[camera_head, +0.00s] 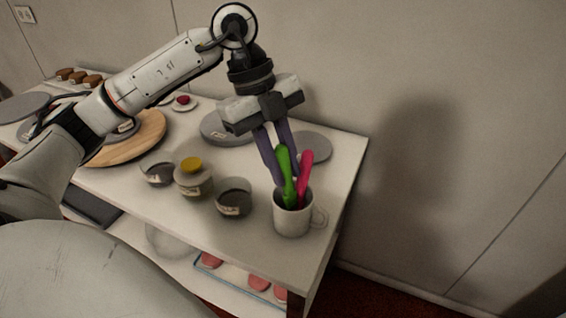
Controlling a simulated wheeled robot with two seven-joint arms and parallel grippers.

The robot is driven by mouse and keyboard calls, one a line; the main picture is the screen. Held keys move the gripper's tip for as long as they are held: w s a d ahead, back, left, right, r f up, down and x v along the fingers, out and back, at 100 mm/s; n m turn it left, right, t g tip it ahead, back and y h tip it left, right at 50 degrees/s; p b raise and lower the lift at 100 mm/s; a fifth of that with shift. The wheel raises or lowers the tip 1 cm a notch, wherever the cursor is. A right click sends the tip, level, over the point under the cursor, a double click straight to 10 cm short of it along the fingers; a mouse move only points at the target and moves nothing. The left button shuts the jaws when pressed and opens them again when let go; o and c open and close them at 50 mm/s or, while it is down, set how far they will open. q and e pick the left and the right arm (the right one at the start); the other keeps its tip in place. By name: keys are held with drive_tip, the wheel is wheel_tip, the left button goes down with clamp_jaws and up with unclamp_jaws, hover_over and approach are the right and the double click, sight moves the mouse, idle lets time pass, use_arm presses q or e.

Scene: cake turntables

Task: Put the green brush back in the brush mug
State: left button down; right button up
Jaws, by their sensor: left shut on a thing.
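The green brush (287,174) stands nearly upright with its lower end inside the white brush mug (292,220). A pink brush (304,182) stands in the same mug, to the right of the green one. My left gripper (284,165) comes down from above, its fingers just over the mug, and is shut on the green brush. The lower ends of both brushes are hidden by the mug wall. The mug stands upright near the table's right edge, its handle to the right. My right gripper is not in view.
A dark cup (233,198), a jar with a yellow top (193,178) and another small bowl (158,171) stand left of the mug. Grey discs (314,147) lie behind it. A wooden turntable (135,145) is at the left. A lower shelf (205,277) holds a tray.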

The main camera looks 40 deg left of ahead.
use_arm(q)
drive_tip(key=shift+f, duration=0.1)
drive_tip(key=shift+f+b, duration=0.8)
drive_tip(key=shift+f, duration=0.4)
drive_tip(key=c, duration=1.5)
unclamp_jaws()
drive_tip(key=shift+c, duration=0.2)
